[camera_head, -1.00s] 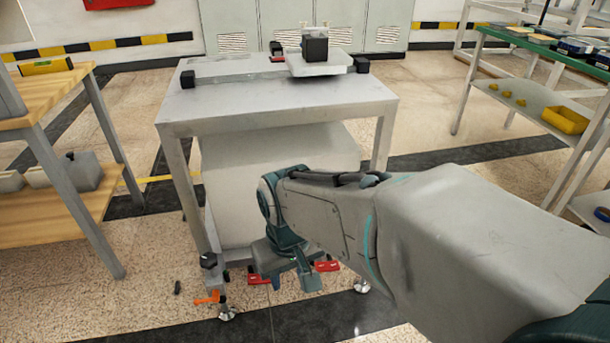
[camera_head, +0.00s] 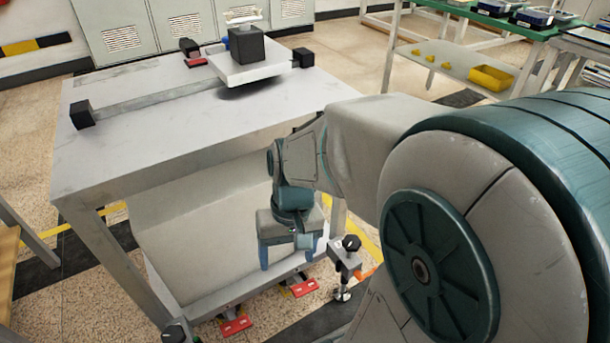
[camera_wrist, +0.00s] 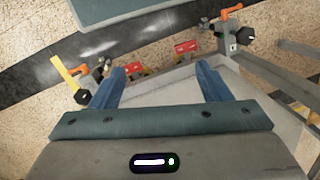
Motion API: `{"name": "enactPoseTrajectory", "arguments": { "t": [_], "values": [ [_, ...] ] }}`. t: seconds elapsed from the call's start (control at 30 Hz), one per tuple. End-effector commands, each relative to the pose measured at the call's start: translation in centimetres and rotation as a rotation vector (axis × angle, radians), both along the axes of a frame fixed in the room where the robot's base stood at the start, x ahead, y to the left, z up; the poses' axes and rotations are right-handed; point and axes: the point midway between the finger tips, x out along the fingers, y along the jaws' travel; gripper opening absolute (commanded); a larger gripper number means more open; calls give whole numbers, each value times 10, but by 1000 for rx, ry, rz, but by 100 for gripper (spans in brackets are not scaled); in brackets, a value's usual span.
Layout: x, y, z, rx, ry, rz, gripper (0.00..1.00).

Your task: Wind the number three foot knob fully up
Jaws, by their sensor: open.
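A front foot with a black knob (camera_head: 350,242) stands at the right corner of the grey gantry table (camera_head: 95,172). Another black foot knob (camera_head: 173,332) shows at the lower left corner. The wrist view shows two feet with black knobs, one at the left (camera_wrist: 82,96) and one at the right (camera_wrist: 243,36). I cannot read which one is number three. My gripper (camera_head: 287,257) points down beside the table's front, left of the right foot. Its blue fingers (camera_wrist: 162,78) are apart with nothing between them, and both knobs are outside them.
Red pedals (camera_head: 237,325) (camera_head: 303,288) lie low between the feet. A white plate with a black block (camera_head: 233,47) sits on the table top. A green-topped shelf stands at the back right.

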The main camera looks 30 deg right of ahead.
Motion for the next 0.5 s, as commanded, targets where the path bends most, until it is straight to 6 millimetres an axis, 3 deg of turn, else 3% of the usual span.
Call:
{"name": "enactPoseTrajectory", "arguments": {
  "t": [0.2,0.5],
  "values": [
    [6,-10,-37,257,246,-306,71],
    [33,-32,-77,677,446,-730,71]
  ]
}}
